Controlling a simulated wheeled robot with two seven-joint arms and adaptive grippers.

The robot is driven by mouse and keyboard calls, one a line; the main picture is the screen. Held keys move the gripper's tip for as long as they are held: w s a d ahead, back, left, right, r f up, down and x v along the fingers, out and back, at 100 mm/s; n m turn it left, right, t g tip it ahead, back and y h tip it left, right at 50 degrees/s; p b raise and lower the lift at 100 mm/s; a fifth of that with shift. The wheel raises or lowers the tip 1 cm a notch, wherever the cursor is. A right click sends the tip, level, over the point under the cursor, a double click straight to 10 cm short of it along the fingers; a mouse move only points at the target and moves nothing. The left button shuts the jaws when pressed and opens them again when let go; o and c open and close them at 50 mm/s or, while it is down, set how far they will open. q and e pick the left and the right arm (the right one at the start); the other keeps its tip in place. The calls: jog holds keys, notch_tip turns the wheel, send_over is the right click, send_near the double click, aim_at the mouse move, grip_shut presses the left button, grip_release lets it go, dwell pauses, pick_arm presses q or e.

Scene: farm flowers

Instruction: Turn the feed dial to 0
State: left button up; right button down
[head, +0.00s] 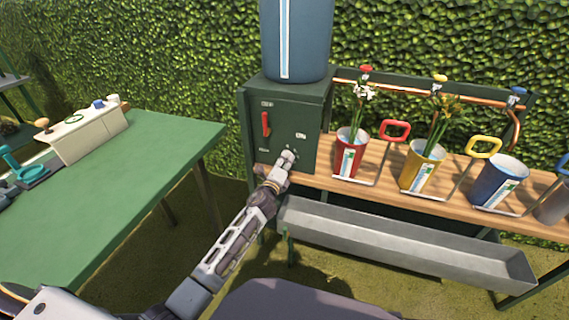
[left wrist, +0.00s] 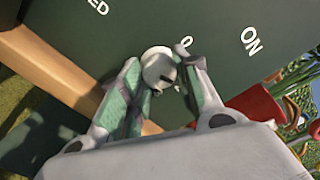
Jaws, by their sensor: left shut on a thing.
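The feed dial is a pale round knob (left wrist: 160,68) with a dark mark, on the front of a dark green box (head: 309,108). A "0" label shows just above it in the left wrist view, with "ON" further right. My left gripper (left wrist: 162,80) is shut on the dial, one finger on each side of it. In the head view my left gripper (head: 280,166) reaches the lower right of the box front and covers most of the dial. Where the dial's mark points is hard to tell. My right gripper is not in view.
A red lever (head: 266,124) is on the box's upper left, under a blue tank (head: 296,40). Red (head: 348,155), yellow (head: 422,168) and blue (head: 497,183) buckets stand right of the box, above a grey trough (head: 400,240). A green table (head: 110,190) is at left.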

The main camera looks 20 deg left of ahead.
pick_arm(q)
jog(key=n, duration=0.3)
jog(key=shift+n, duration=0.4)
jog(key=n+p, duration=0.2)
jog(key=n, duration=0.4)
jog(key=shift+r, duration=0.1)
jog(key=shift+n+p, duration=1.1)
jog(key=shift+n, duration=1.1)
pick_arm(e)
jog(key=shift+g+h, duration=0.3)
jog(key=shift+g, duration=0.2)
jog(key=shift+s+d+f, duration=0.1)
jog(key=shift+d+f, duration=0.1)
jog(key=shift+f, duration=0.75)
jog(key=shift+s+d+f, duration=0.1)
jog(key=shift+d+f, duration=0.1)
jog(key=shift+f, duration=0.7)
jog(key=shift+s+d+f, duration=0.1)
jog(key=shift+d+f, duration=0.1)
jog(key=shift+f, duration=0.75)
pick_arm(q)
jog(key=o, duration=1)
jog(key=shift+s, duration=0.15)
jog(key=shift+s+a, duration=0.15)
jog(key=shift+s, duration=2.8)
jog(key=shift+s+a, duration=0.1)
jog(key=shift+s, duration=2.8)
